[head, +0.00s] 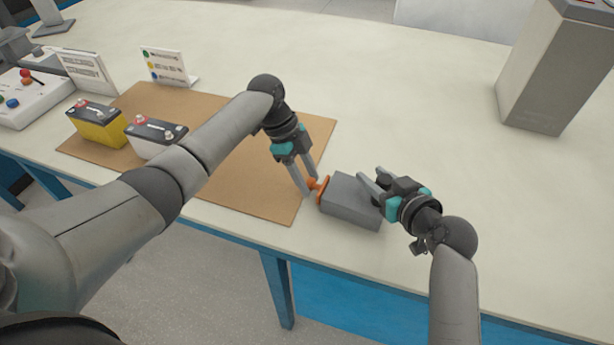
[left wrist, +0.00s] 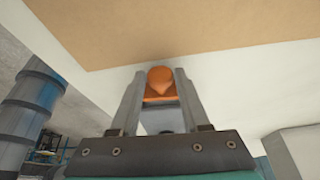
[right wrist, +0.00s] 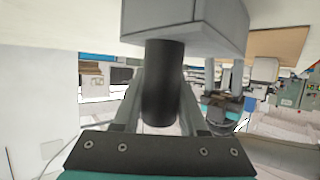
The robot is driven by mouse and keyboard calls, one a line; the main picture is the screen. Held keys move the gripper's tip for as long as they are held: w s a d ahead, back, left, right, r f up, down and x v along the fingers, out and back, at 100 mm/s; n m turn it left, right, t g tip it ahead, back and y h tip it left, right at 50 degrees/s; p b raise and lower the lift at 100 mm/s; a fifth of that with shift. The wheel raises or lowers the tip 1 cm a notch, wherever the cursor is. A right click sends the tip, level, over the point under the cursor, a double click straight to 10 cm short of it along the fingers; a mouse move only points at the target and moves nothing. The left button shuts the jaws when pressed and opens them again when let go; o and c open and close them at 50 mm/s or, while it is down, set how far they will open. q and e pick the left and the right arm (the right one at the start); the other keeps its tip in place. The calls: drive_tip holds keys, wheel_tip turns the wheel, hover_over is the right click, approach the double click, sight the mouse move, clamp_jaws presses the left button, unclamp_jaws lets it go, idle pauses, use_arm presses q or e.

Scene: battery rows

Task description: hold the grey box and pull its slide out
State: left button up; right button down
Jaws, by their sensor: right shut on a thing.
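The grey box (head: 349,205) lies on the pale table near its front edge. An orange slide end with a knob (head: 316,185) sits at the box's left end. My left gripper (head: 309,186) is at the knob, with its fingers apart on either side; the left wrist view shows the orange knob (left wrist: 160,83) between the fingertips. My right gripper (head: 370,188) is at the box's right end. In the right wrist view it is shut on a black round handle (right wrist: 162,82) of the grey box (right wrist: 185,22). The slide's inner part is hidden.
A brown mat (head: 250,192) lies left of the box, with a yellow battery (head: 97,126) and a white battery (head: 152,141) on it. Sign cards and a button panel (head: 30,98) stand at the far left. A tall grey bin (head: 545,70) stands at the back right.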

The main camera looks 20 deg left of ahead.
use_arm(q)
clamp_jaws()
idle(1.0)
